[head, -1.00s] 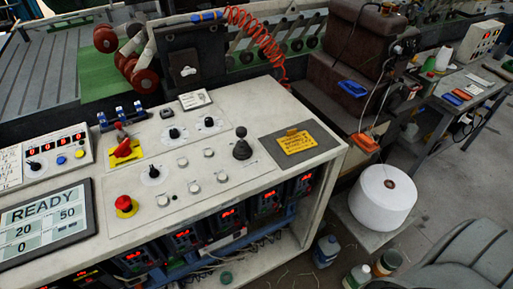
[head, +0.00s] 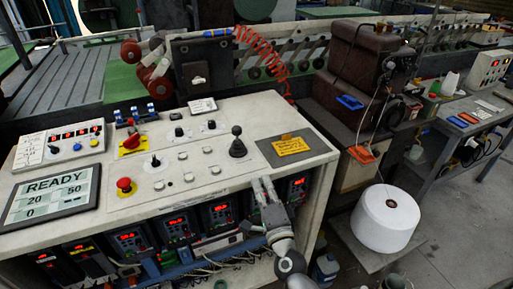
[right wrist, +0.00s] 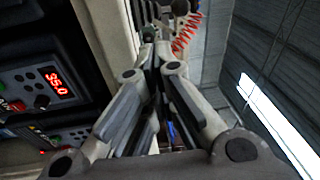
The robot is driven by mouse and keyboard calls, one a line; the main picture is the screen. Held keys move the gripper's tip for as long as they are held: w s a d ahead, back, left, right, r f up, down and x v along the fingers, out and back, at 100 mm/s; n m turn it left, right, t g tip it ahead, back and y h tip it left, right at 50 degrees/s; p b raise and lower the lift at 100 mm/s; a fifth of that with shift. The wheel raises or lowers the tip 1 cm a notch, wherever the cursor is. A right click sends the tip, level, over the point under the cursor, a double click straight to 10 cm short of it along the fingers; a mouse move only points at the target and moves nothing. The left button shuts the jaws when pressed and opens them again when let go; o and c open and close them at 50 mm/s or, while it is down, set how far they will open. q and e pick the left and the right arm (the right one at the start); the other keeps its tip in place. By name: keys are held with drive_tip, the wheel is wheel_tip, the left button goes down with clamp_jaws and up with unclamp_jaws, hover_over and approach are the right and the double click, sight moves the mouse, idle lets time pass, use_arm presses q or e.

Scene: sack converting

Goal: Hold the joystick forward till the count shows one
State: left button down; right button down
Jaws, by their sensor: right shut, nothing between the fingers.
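The joystick (head: 237,143) is a black ball-topped lever on a dark boot, standing about upright on the white console top (head: 210,180). The display (head: 52,194) at the console's left reads READY, with 20, 50 and 0 below. My right gripper (head: 264,182) is shut and empty, pointing up in front of the console's front edge, below and to the right of the joystick and apart from it. In the right wrist view its fingers (right wrist: 155,52) are together with nothing seen between them. My left gripper is not in view.
A red emergency button (head: 124,186), a red switch on a yellow plate (head: 132,146) and several knobs and buttons share the console top. A yellow label (head: 291,146) lies on a dark pad right of the joystick. A white thread cone (head: 385,218) stands at the right.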

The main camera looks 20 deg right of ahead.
sight(237, 136)
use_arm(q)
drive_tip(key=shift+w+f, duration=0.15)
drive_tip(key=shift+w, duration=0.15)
use_arm(e)
drive_tip(key=d+r+m+h, duration=0.1)
drive_tip(key=d+r+m, duration=0.1)
drive_tip(key=shift+w+r+m+h, duration=0.1)
drive_tip(key=shift+r+m+h, duration=0.2)
drive_tip(key=shift+r+h, duration=0.1)
